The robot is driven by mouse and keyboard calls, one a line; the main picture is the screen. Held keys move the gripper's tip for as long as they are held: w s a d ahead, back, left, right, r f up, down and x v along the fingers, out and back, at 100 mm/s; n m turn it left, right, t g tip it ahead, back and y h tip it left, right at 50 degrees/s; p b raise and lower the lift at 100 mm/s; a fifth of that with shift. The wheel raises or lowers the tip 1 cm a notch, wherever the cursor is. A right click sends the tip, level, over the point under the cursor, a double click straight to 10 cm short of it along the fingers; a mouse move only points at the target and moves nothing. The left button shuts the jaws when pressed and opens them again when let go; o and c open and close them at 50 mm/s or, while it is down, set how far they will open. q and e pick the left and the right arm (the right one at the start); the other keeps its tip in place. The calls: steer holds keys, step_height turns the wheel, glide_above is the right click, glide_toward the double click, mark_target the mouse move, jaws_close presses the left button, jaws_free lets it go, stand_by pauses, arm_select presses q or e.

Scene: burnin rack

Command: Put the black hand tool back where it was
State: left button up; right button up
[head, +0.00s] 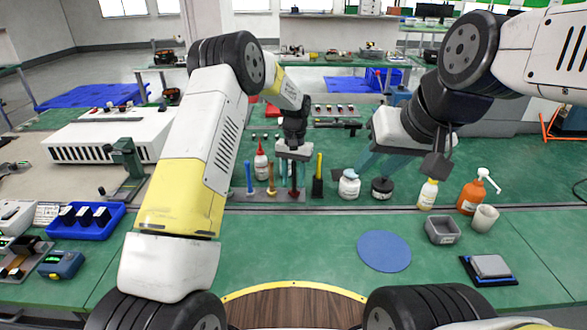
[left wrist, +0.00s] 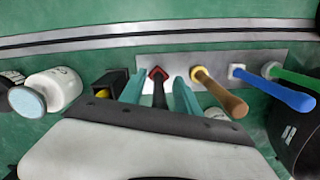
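The black hand tool (left wrist: 159,92), with a red part at its end, stands at the grey tool rack (left wrist: 228,60) in the left wrist view. In the head view it shows as a dark, reddish upright shape (head: 293,176), partly hidden by my gripper. My left gripper (head: 293,178) is over the rack, one teal finger on each side of the tool. In the left wrist view its fingers (left wrist: 160,88) are apart, with a narrow gap on both sides of the tool. My right gripper (head: 385,165) hangs above the bench to the right; its finger opening is unclear.
White (head: 349,186) and black (head: 382,188) jars stand below my right gripper.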

arm_select(q)
steer(key=r, duration=0.8)
steer(key=w+r, duration=0.1)
steer(key=r, duration=0.3)
steer(key=shift+d+r, duration=0.1)
steer(key=shift+r, duration=0.1)
steer(key=s+a+r+n+t+h, duration=0.1)
steer(key=s+a+r+t, duration=0.1)
steer(key=s+a+r, duration=0.45)
steer(key=s+a+r+t+h, duration=0.1)
steer(key=s+a+r, duration=0.2)
steer(key=s+r, duration=0.6)
steer(key=s+a+t, duration=0.2)
steer(key=s, duration=0.7)
steer(key=s+a+n+t, duration=0.1)
steer(key=s+a+t, duration=0.1)
steer(key=s, duration=0.8)
steer(key=shift+a+f+n, duration=0.3)
steer(key=shift+a, duration=0.05)
